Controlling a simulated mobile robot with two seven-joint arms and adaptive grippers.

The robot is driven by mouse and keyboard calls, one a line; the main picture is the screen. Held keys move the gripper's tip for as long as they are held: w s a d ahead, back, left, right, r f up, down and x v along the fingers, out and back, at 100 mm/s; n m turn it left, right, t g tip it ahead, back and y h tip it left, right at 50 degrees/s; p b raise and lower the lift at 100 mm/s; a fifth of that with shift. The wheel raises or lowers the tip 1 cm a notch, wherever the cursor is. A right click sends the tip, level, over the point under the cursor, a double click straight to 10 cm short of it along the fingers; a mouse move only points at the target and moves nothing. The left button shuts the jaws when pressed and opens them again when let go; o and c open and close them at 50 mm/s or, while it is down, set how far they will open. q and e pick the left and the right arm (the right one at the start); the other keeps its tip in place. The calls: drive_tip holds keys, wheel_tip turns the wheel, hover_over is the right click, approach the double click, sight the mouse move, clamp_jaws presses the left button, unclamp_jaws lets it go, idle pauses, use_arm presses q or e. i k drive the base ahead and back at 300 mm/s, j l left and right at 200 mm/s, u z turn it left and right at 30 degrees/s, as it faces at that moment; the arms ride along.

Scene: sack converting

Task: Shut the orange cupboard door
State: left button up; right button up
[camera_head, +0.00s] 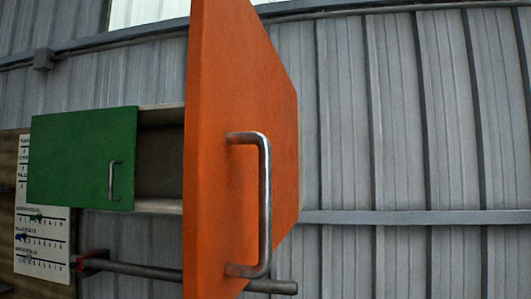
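The orange cupboard door (220,75) stands open in the middle of the view, swung out toward me from the cupboard. A metal bar handle (265,205) is fixed upright on its face. The cupboard (160,160) shows behind it on the left, with part of its grey interior visible and the rest hidden by the orange door. Neither of my grippers is in view.
A green door (75,160) with a small metal handle covers the cupboard's left part. A board with a white chart (42,230) stands at far left. A dark horizontal bar (150,270) runs below the cupboard. A corrugated wall (400,120) lies behind.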

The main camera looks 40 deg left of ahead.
sight(241, 183)
drive_tip(key=i+l+u, duration=0.1)
drive_tip(key=u, duration=1.2)
drive_tip(key=l, duration=0.05)
